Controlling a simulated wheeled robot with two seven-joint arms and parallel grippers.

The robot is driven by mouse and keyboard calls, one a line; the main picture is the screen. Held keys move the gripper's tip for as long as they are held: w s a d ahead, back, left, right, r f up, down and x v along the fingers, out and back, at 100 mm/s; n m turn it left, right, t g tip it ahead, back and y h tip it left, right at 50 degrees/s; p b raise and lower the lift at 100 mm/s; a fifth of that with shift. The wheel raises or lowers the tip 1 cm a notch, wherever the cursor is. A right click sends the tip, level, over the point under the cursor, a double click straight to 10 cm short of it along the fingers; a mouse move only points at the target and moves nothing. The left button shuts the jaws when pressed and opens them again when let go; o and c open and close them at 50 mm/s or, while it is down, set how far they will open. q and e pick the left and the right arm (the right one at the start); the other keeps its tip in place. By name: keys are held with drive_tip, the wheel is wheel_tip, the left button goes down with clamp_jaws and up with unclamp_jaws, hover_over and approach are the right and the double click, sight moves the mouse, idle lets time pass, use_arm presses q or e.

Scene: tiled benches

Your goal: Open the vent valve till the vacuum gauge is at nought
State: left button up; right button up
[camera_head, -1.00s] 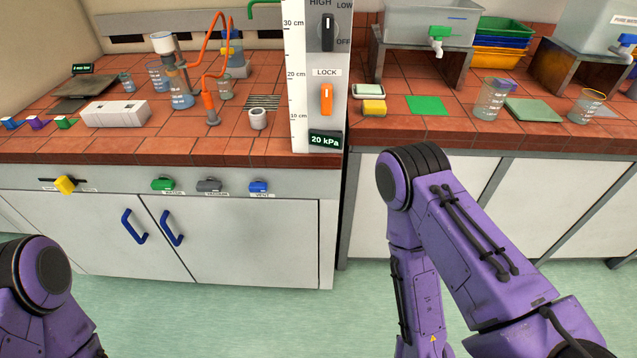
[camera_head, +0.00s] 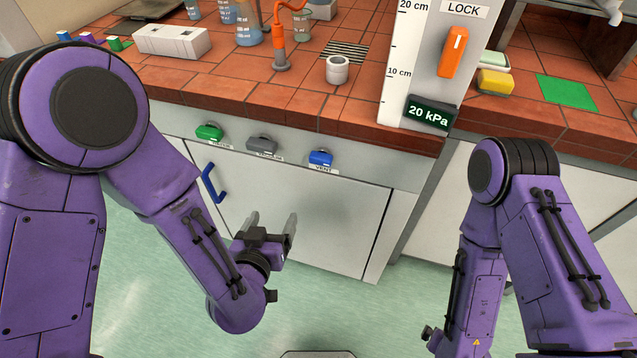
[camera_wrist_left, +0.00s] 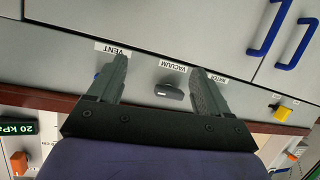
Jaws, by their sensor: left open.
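The vent valve is a blue knob (camera_head: 320,158) above a label reading VENT, on the bench's front panel. The vacuum gauge (camera_head: 430,113) reads 20 kPa on a dark display at the bench's front edge. My left gripper (camera_head: 272,222) is open and empty, below and left of the blue knob, in front of the cabinet doors. In the left wrist view the gripper (camera_wrist_left: 160,82) has its fingers apart, with the grey vacuum knob (camera_wrist_left: 169,91) seen between them. The blue knob is mostly hidden there behind a finger. My right arm shows at the right, but its gripper is not visible.
A green knob (camera_head: 209,131) sits left of the grey one. A blue door handle (camera_head: 213,183) sticks out below them. Open floor lies in front.

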sight(319, 162)
use_arm(q)
drive_tip(key=d+r+m+t+h+b, duration=0.3)
drive_tip(key=d+r, duration=0.3)
drive_tip(key=x, duration=0.3)
drive_tip(key=b+x, duration=0.1)
drive_tip(key=x, duration=0.5)
drive_tip(key=shift+w+d+r+b, duration=0.15)
drive_tip(key=shift+d+r+b, duration=0.1)
drive_tip(key=shift+r+b, duration=0.1)
drive_tip(key=shift+w+d, duration=0.1)
drive_tip(key=shift+w, duration=0.45)
drive_tip(key=c, duration=1)
use_arm(e)
wheel_tip(319, 162, down, 7)
